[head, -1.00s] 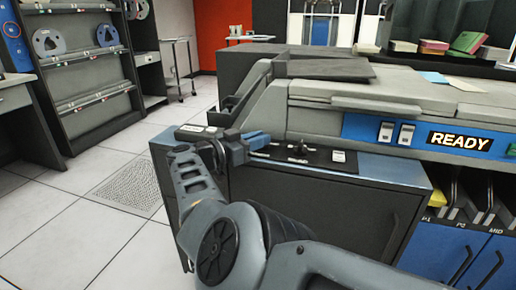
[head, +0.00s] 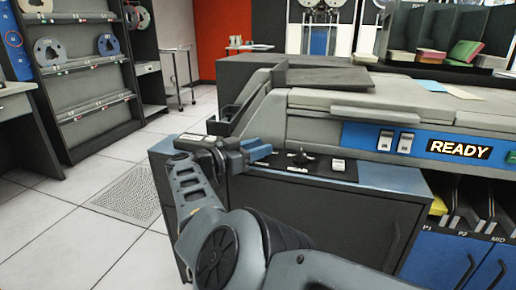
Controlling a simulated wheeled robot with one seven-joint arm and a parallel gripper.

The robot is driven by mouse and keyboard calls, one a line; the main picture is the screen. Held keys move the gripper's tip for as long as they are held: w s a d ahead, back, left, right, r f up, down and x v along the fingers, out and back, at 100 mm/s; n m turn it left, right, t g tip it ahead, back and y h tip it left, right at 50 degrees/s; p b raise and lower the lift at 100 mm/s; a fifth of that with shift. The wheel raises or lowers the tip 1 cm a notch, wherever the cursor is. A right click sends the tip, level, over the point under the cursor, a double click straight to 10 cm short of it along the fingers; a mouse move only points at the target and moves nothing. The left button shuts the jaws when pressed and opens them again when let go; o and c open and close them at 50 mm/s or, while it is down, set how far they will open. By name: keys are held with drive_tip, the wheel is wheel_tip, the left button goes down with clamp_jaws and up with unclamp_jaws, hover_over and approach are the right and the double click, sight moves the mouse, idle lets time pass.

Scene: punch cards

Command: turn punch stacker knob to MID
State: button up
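The stacker knob (head: 301,157) is a small dark knob on a black control plate (head: 322,168), on the blue top of a dark cabinet. A white label strip with dark lettering lies just in front of it, too small to read for certain. My gripper (head: 262,151) has blue fingers and is just left of the knob, pointing right towards it. A small gap shows between fingertips and knob, and it does not appear to touch it. The finger opening is too small to judge. The knob's pointer direction is not clear.
A white button (head: 338,165) sits right of the knob. The grey machine body (head: 330,125) rises close behind, with two white switches and a lit READY sign (head: 459,149). Open tiled floor lies left.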

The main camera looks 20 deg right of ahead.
drive_tip(key=v, duration=0.7)
drive_tip(key=shift+a, duration=0.3)
drive_tip(key=shift+s, duration=0.15)
